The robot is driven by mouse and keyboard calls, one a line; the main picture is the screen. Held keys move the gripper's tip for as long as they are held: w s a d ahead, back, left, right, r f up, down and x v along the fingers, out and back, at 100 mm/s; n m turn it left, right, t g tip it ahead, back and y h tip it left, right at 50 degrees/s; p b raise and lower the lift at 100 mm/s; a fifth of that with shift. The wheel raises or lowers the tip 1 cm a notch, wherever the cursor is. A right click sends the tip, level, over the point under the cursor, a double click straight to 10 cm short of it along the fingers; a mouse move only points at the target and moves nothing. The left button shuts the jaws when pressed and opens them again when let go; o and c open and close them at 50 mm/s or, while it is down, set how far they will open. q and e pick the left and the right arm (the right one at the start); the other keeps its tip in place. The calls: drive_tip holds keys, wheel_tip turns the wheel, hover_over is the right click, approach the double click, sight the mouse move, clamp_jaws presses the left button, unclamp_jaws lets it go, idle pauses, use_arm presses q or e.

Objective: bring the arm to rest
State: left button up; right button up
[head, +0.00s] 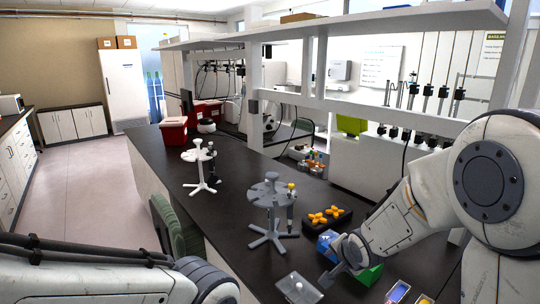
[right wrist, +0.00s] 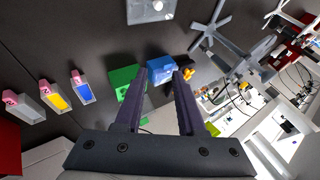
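My right arm comes in from the right in the head view, and its gripper (head: 335,264) hangs over the dark bench beside a green box (head: 369,276) and a blue box (head: 326,240). In the right wrist view the gripper's two dark fingers (right wrist: 160,76) stand apart with nothing held between them. The green box (right wrist: 124,80) and the blue box (right wrist: 160,68) show beyond the fingertips; I cannot tell whether they touch anything. My left arm shows at the lower left of the head view, but its gripper is out of frame.
A grey pipette stand (head: 270,202) and a white one (head: 199,166) stand on the bench. A black rack with yellow-orange pieces (head: 327,217) lies behind the gripper. A clear lidded box (head: 298,289) is at the front.

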use_arm(q)
wheel_tip(320, 180, down, 3)
drive_tip(key=b, duration=0.2)
drive_tip(key=shift+f+b, duration=0.1)
drive_tip(key=shift+b, duration=0.2)
use_arm(e)
drive_tip(key=s+a+n+g, duration=0.4)
drive_tip(key=s+n, duration=0.5)
drive_tip(key=s, duration=0.6)
drive_tip(key=s+a+f+n+g, duration=0.1)
drive_tip(key=s+a+n+g, duration=0.3)
drive_tip(key=s+a+n, duration=0.4)
drive_tip(key=s+n, duration=0.1)
drive_tip(key=s, duration=0.6)
use_arm(q)
drive_tip(key=shift+d, duration=0.1)
